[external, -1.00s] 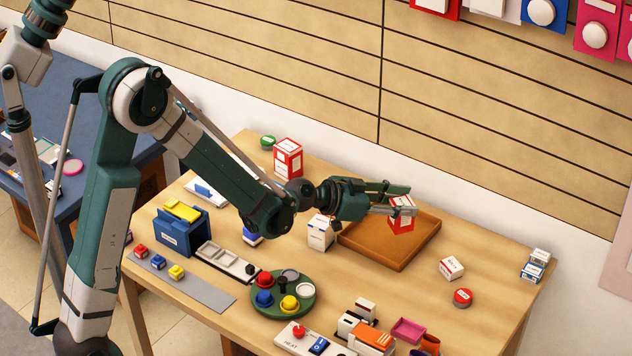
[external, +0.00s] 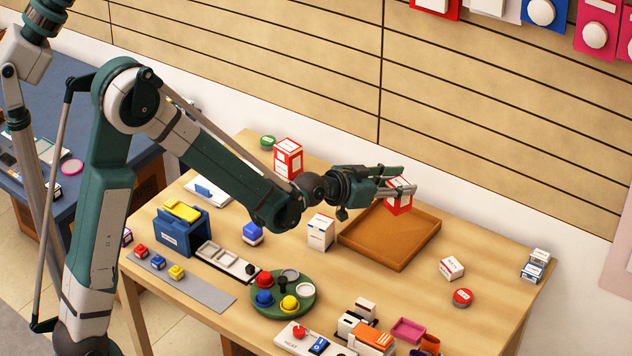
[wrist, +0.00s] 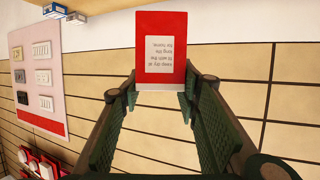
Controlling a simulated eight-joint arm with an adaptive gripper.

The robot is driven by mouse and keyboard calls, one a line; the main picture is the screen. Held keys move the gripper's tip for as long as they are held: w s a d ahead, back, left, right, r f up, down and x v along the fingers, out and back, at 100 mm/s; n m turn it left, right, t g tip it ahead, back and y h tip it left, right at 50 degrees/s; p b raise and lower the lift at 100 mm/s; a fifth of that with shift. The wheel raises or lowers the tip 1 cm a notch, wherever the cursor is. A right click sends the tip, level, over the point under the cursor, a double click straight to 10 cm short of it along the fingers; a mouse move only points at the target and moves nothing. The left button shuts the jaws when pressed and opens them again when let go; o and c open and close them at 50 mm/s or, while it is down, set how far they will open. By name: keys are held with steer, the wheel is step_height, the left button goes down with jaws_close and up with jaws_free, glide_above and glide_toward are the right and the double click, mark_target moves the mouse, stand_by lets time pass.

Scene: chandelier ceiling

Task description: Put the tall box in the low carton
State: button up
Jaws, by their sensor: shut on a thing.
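My gripper (external: 408,181) is shut on a red-and-white box (external: 399,199), the tall box. In the external view the box is slightly tilted and appears held above the back part of the low carton. The low carton (external: 388,243) is a shallow orange-brown open tray on the table, and its visible floor is empty. In the wrist view the box (wrist: 161,50) shows a red face with a white label, between the fingertips of my gripper (wrist: 160,92). The exact gap between box and carton cannot be told.
A white box (external: 321,232) stands just left of the carton. Another red-and-white box (external: 288,158) stands at the back left. A small white box (external: 451,268) and a red round tin (external: 462,298) lie to the right. The slatted wall (external: 500,130) rises behind the table.

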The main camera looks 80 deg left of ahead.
mark_target(397, 210)
steer(key=shift+f, duration=1.45)
steer(key=shift+f, duration=0.1)
steer(key=shift+f+b, duration=0.85)
steer(key=shift+f, duration=2.15)
steer(key=shift+f, duration=0.1)
steer(key=shift+f+b, duration=0.5)
steer(key=shift+f, duration=1.3)
steer(key=shift+f, duration=0.1)
steer(key=o, duration=0.9)
steer(key=shift+r, duration=0.2)
